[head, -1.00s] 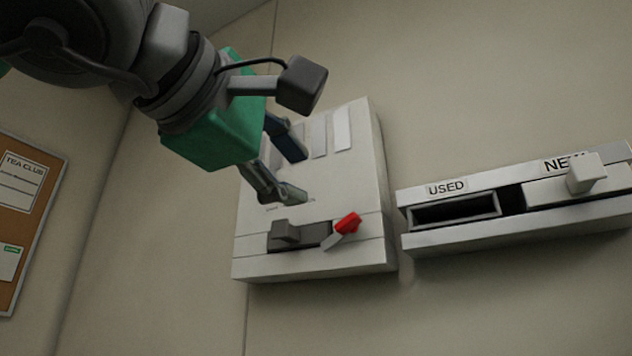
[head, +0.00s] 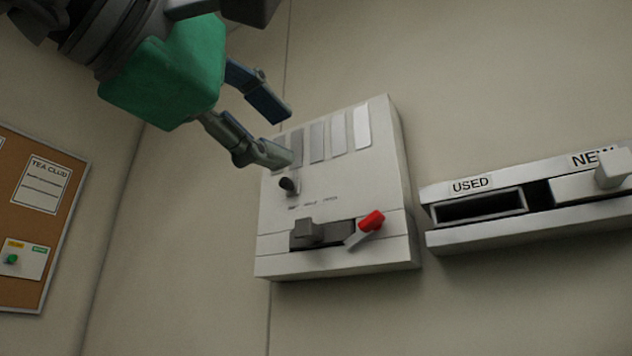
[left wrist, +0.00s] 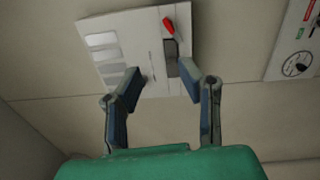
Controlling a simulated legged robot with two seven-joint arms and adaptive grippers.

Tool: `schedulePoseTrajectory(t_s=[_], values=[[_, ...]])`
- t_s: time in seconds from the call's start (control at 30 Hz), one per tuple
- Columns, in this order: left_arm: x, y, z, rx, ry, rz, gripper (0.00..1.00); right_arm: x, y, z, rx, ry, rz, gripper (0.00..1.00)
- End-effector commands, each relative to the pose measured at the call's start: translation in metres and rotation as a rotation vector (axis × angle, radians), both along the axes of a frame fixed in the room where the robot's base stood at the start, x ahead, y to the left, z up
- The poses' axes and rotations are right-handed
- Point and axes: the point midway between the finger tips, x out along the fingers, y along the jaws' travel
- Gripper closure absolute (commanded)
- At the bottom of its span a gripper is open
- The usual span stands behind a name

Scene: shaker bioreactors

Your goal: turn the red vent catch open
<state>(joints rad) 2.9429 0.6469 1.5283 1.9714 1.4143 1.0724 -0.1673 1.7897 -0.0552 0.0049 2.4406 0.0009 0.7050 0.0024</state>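The red vent catch (head: 371,221) sits at the lower right of a white wall panel (head: 336,267), tilted, beside a dark grey slider block (head: 307,232). It also shows in the left wrist view (left wrist: 169,25), near the panel's top edge there. My left gripper (head: 286,137) is open and empty, in front of the panel's upper left, apart from the catch. In the left wrist view its two fingers (left wrist: 163,84) stand wide apart with nothing between them, and the catch lies beyond the fingertips. My right gripper is not in view.
A wall unit (head: 480,236) labelled USED and NEW is mounted right of the panel, with a pale protruding handle (head: 612,168). A cork board (head: 62,240) hangs at the left. The wall below the panel is bare.

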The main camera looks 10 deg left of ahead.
Motion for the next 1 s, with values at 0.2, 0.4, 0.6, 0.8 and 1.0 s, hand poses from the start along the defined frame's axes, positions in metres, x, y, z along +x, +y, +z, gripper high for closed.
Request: schedulePoseTrajectory(t_s=[0.2, 0.4, 0.6, 0.8, 1.0], values=[[0.084, 0.002, 0.009, -0.27, -0.011, -0.163, 0.67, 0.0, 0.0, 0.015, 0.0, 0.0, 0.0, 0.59], [0.125, 0.003, -0.017, -0.372, 0.058, -0.322, 0.67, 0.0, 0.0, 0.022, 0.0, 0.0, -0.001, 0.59], [0.137, 0.003, -0.031, -0.392, 0.099, -0.372, 0.67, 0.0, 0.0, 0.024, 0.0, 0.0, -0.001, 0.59], [0.16, -0.018, -0.026, -0.391, 0.101, -0.372, 0.67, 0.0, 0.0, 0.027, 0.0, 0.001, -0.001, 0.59], [0.191, -0.048, -0.017, -0.391, 0.1, -0.371, 0.67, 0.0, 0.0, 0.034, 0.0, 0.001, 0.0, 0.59]])
